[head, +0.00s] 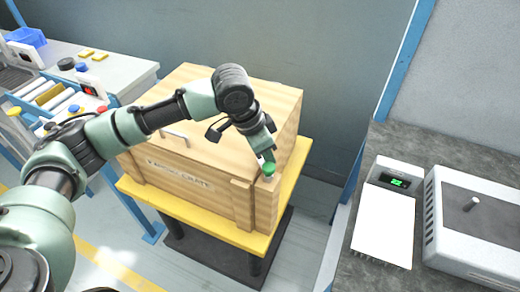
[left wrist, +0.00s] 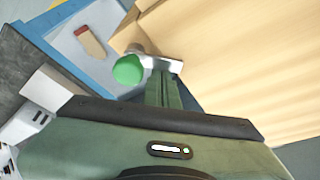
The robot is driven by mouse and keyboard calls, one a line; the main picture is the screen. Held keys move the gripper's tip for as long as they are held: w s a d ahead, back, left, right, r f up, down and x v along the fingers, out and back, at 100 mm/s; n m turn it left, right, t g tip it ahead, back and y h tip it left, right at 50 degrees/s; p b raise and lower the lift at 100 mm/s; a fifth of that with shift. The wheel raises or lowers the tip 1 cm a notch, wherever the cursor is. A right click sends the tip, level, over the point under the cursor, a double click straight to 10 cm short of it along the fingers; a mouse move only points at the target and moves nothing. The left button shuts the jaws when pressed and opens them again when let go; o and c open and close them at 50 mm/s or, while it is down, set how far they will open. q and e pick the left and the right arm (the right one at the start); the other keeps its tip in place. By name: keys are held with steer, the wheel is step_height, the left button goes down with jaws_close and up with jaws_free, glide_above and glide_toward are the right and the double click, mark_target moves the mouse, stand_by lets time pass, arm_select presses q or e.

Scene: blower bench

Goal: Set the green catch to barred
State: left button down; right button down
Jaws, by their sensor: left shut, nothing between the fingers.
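The green catch (head: 268,169) is a small green knob at the near right top corner of a wooden crate (head: 185,190). In the left wrist view the green knob (left wrist: 128,70) sits just left of my fingertips, beside the crate's pale wood (left wrist: 235,55). My left gripper (head: 266,155) is shut and empty, pointing down right at the knob. It also shows in the left wrist view (left wrist: 165,68). Whether the fingers touch the knob I cannot tell. The catch's lower part is partly hidden, and its setting cannot be read. My right gripper is not in view.
The crate stands on a yellow-topped stand (head: 140,197). At right is a grey bench (head: 420,145) with a white scale (head: 385,235) and a grey box (head: 475,220). A roller conveyor and bench (head: 125,72) stand at left. Open floor lies in front.

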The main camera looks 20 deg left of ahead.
arm_select(q)
steer(key=shift+d, duration=0.1)
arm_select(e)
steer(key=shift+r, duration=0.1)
arm_select(q)
steer(key=shift+w+d+p, duration=0.1)
steer(key=shift+d+p, duration=0.55)
steer(key=shift+d, duration=0.15)
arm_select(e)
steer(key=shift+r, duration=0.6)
